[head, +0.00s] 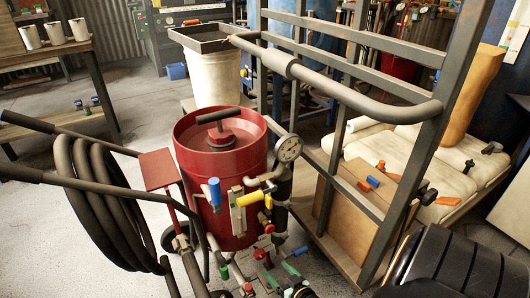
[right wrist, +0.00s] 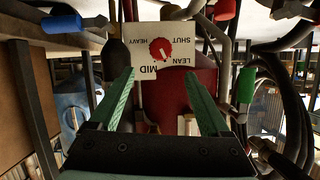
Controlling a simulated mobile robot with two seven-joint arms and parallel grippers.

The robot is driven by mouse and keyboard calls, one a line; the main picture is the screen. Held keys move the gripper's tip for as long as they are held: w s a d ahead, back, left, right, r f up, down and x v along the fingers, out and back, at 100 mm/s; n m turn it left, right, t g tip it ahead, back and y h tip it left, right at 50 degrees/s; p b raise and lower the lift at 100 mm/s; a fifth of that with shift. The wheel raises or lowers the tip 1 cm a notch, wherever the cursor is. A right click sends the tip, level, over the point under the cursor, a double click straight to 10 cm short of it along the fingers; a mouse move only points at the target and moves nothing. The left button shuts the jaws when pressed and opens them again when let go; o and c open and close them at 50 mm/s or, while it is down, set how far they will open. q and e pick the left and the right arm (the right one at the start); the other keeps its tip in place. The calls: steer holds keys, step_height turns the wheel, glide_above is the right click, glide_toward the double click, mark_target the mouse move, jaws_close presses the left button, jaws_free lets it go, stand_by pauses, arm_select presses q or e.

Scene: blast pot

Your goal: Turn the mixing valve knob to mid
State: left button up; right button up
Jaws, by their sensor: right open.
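The mixing valve knob (right wrist: 161,51) is red and round, on a white label plate (right wrist: 187,35) marked SHUT, LEAN, MID and HEAVY, upside down in the right wrist view. The knob has a pale mark, but its setting is too small to read surely. My right gripper (right wrist: 159,73) has two green fingers, apart and empty, one on each side of the knob in the picture; contact cannot be told. In the head view my right gripper (head: 274,272) is low, near the pot's piping, by a small red part that may be the knob. My left gripper is not in view.
The red blast pot (head: 183,170) stands behind the piping, with a gauge (head: 288,148), blue-handled lever (head: 215,192) and yellow-handled lever (head: 250,198) close by. Coiled hose (head: 95,195) hangs left. A grey rack frame (head: 425,150) rises on the right.

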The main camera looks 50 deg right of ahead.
mark_target(261, 256)
steer(key=w+f+b, duration=0.1)
steer(key=w+b, duration=0.1)
steer(key=w, duration=0.1)
steer(key=w+d+f+n+h+b, duration=0.1)
steer(key=w+f+b, duration=0.1)
steer(key=w+b, duration=0.1)
steer(key=w+d+f+n+b, duration=0.1)
steer(key=w+b, duration=0.1)
steer(key=w, duration=0.2)
steer(key=shift+w+d+f+g+b, duration=0.15)
steer(key=shift+d+f+g+b, duration=0.1)
steer(key=shift+g+b, duration=0.15)
steer(key=shift+w+d+f+b, duration=0.1)
steer(key=shift+w+d+b, duration=0.1)
steer(key=shift+w+b, duration=0.25)
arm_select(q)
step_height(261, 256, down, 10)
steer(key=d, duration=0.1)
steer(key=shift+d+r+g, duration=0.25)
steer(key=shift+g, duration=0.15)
arm_select(e)
steer(key=shift+w, duration=0.25)
steer(key=shift+d, duration=0.1)
steer(key=shift+c, duration=0.4)
jaws_close()
